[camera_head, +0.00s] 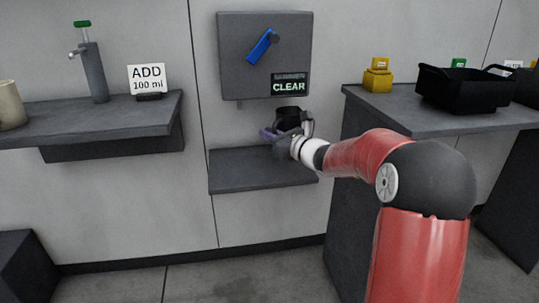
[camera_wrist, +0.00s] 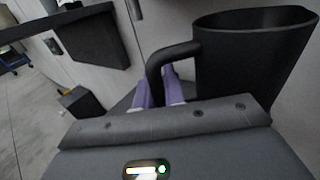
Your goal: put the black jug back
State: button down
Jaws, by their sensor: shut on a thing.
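The black jug (camera_head: 291,115) is over the low grey shelf (camera_head: 240,172), below the wall box. In the wrist view the jug (camera_wrist: 245,65) fills the upper right, with its handle (camera_wrist: 165,55) between my purple fingertips. My gripper (camera_head: 270,133) is shut on the handle; it also shows in the wrist view (camera_wrist: 160,88). The jug looks roughly upright. My gripper hides its lower part in the head view, so I cannot tell whether it touches the shelf.
A grey wall box (camera_head: 240,55) with a blue lever (camera_head: 263,46) and a "CLEAR" display (camera_head: 290,86) hangs above. Left is a counter (camera_head: 60,122) with a tap (camera_head: 93,72), an "ADD 100 ml" sign (camera_head: 147,78) and a beige mug (camera_head: 10,105). Right, a counter (camera_head: 400,122) holds a black bin (camera_head: 460,92) and yellow block (camera_head: 377,78).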

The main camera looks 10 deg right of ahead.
notch_tip(320, 180, down, 7)
jog(key=shift+s+r+b, duration=0.1)
jog(key=shift+r+b, duration=0.05)
jog(key=shift+b, duration=0.55)
jog(key=shift+w, duration=0.2)
jog(key=shift+f, duration=0.3)
jog(key=c, duration=1.5)
grip_release()
